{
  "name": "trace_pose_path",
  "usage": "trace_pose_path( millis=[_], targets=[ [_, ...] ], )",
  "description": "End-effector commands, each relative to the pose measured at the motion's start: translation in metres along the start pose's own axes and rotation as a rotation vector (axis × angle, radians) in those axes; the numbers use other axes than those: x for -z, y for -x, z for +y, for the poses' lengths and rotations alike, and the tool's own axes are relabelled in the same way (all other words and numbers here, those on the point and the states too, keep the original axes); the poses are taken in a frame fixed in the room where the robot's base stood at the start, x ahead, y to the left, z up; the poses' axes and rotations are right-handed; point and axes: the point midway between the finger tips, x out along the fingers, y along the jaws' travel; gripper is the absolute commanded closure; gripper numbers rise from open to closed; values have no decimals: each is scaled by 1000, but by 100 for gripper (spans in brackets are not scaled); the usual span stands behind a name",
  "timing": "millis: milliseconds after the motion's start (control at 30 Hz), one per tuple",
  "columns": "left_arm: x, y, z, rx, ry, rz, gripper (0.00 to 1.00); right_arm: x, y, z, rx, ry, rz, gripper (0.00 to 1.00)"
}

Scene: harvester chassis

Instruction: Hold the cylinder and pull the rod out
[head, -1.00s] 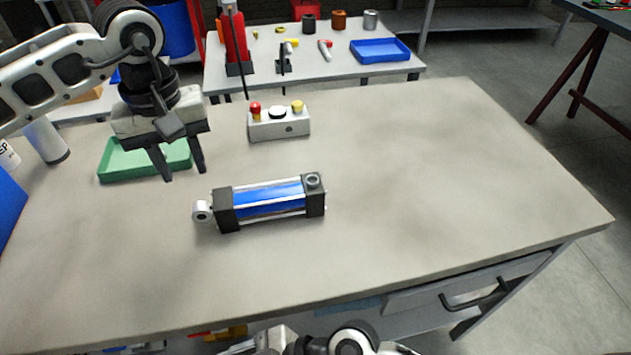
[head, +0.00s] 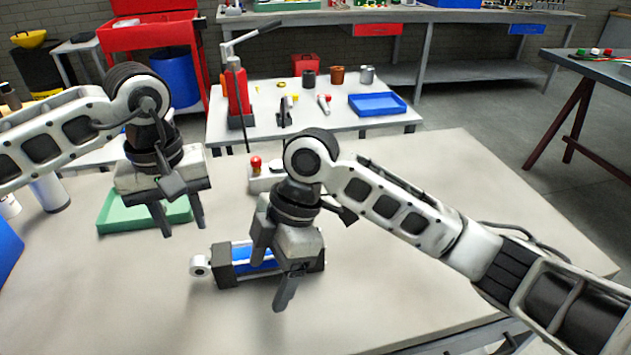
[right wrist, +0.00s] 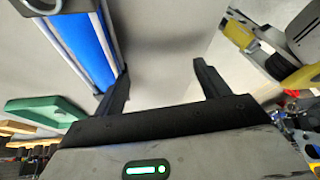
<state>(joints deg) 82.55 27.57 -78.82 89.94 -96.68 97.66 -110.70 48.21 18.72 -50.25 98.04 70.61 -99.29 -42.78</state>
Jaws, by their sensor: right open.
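The blue cylinder (head: 232,270) with black end caps lies on the table, its middle and right part largely hidden behind my right gripper. The rod's silver eye end (head: 200,265) sticks out at its left end, close to the cap. My right gripper (head: 272,288) is open over the cylinder's right half in the head view. In the right wrist view the cylinder (right wrist: 88,45) lies to the left of the open, empty fingers (right wrist: 162,88). My left gripper (head: 182,230) is open and empty, pointing down up and left of the rod's eye, near the green tray.
A green tray (head: 118,218) lies behind my left gripper. A button box (head: 258,182) stands behind the cylinder, partly hidden by my right arm. A blue bin edge (head: 8,250) is at the far left. The table's front middle and right are clear.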

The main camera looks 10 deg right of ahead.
Motion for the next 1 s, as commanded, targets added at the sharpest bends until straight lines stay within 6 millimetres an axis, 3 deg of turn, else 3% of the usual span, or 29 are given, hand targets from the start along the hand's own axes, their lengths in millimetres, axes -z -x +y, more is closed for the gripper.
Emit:
trace_pose_path(
  millis=[33,200,300,433,633,1000],
  targets=[
    [0,0,0,0,0,0,64,-10,25,12,-21,-31,-77,25],
    [0,0,0,0,0,0,64,-34,89,33,-67,-152,-271,25],
    [0,0,0,0,0,0,64,-43,118,38,-91,-208,-343,25],
    [0,0,0,0,0,0,64,-48,137,40,-108,-251,-390,25],
    [0,0,0,0,0,0,64,-56,128,41,-109,-263,-403,25],
    [0,0,0,0,0,0,64,-84,62,44,-108,-262,-402,25]
  ],
)
